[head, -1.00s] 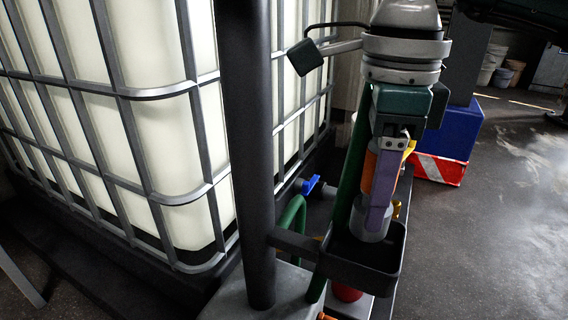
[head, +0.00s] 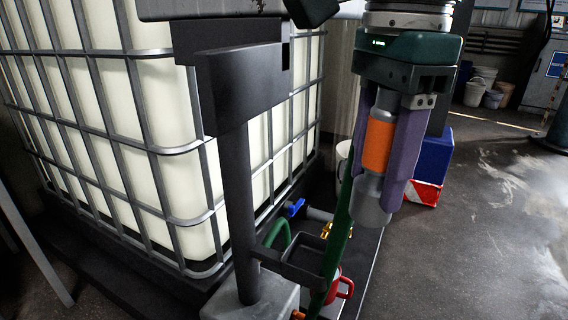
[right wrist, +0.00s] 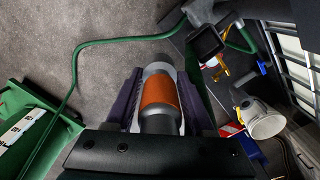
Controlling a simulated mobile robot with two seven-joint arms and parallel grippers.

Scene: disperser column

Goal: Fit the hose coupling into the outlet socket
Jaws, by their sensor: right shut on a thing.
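My right gripper (head: 385,150) has purple fingers and is shut on the hose coupling (head: 377,147), a grey cylinder with an orange band. The coupling hangs nearly upright in the air, right of the dark dispenser column (head: 243,190). In the right wrist view, the coupling (right wrist: 158,95) lies between both purple fingers (right wrist: 160,105). A green hose (head: 338,245) runs down behind the gripper; where it joins the coupling is hidden. The column's dark head (head: 235,85) is left of the gripper, apart from it. I cannot make out the outlet socket. My left gripper is not in view.
A caged white tank (head: 165,90) stands behind the column at left. A brass fitting (head: 325,228), blue valve handle (head: 295,207) and red can (head: 346,288) are low down. Floor is clear at right.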

